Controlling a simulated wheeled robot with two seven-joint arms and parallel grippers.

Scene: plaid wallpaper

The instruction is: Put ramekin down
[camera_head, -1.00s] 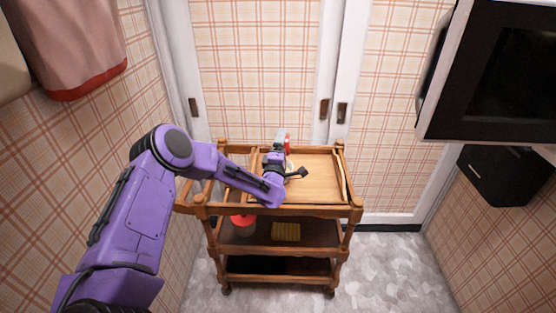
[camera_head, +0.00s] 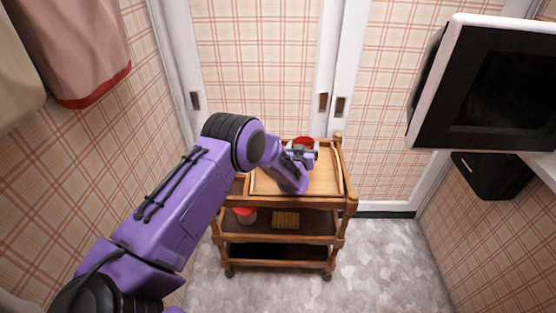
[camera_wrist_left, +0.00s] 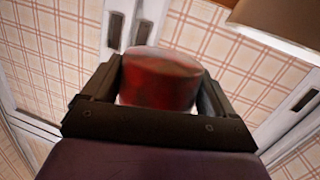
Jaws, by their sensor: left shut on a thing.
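The ramekin (camera_head: 304,141) is red and shows just past my left gripper (camera_head: 303,150) in the head view, above the back part of the wooden cart's top. In the left wrist view the red ramekin (camera_wrist_left: 160,80) sits between the two dark fingers of my left gripper (camera_wrist_left: 155,95), which is shut on it. The gripper hides part of the ramekin, and I cannot tell whether its base touches the cart top. The wooden cart (camera_head: 325,178) has a bare tray-like top with raised edges. My right gripper is not in view.
A red-topped container (camera_head: 245,215) and a yellow item (camera_head: 286,219) are on the cart's middle shelf. White-framed doors stand close behind the cart. A microwave (camera_head: 490,85) juts out at the right. Towels (camera_head: 75,50) hang at the upper left.

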